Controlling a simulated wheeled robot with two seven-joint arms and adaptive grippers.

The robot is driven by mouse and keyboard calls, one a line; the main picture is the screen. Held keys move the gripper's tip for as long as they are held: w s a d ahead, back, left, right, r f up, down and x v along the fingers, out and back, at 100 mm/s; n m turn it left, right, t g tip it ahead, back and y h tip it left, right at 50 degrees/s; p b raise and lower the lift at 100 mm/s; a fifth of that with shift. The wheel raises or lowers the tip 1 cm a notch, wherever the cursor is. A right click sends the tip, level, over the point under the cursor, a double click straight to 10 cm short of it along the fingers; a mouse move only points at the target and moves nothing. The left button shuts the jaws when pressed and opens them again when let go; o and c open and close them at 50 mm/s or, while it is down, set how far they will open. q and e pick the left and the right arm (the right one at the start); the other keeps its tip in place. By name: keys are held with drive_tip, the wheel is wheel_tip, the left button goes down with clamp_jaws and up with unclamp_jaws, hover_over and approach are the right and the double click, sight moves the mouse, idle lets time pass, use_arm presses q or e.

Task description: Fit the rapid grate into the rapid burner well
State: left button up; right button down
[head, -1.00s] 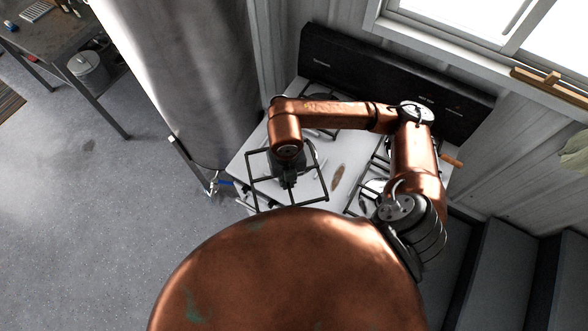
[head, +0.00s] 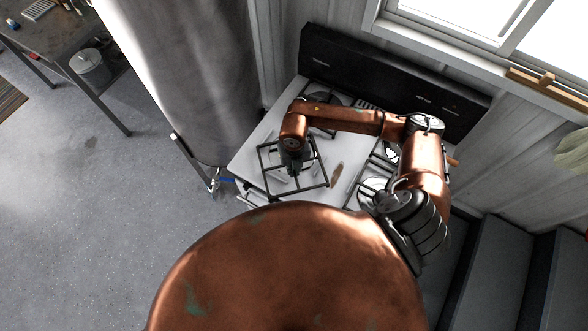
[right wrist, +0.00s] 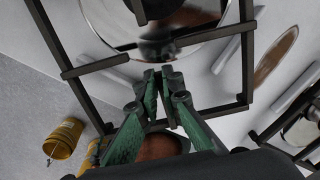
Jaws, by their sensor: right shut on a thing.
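The rapid grate, a square black bar frame (head: 321,160), is over the front left of the white stovetop in the head view. My right gripper (head: 294,172) is shut on it from above. In the right wrist view the green fingers (right wrist: 160,76) are closed together on an inner bar, and the grate's outer bar (right wrist: 247,60) runs along the right. The rapid burner well (right wrist: 105,20), a round shiny pan with a dark centre, lies beneath the grate, partly hidden by bars and fingers. I cannot tell whether the grate touches the stovetop. My left gripper is out of view.
Another grate and burners (head: 372,186) are to the right on the stovetop. A brown oval piece (head: 336,174) lies between. A black backsplash (head: 390,85) stands behind, and a grey cylinder (head: 195,70) stands at the left. A yellow bucket (right wrist: 64,138) is on the floor.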

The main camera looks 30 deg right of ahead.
drive_tip(key=shift+w+a+f, duration=0.1)
drive_tip(key=shift+f, duration=0.1)
drive_tip(key=c, duration=2.1)
unclamp_jaws()
drive_tip(key=shift+f, duration=0.1)
wheel_tip(320, 180, up, 12)
drive_tip(key=b, duration=0.2)
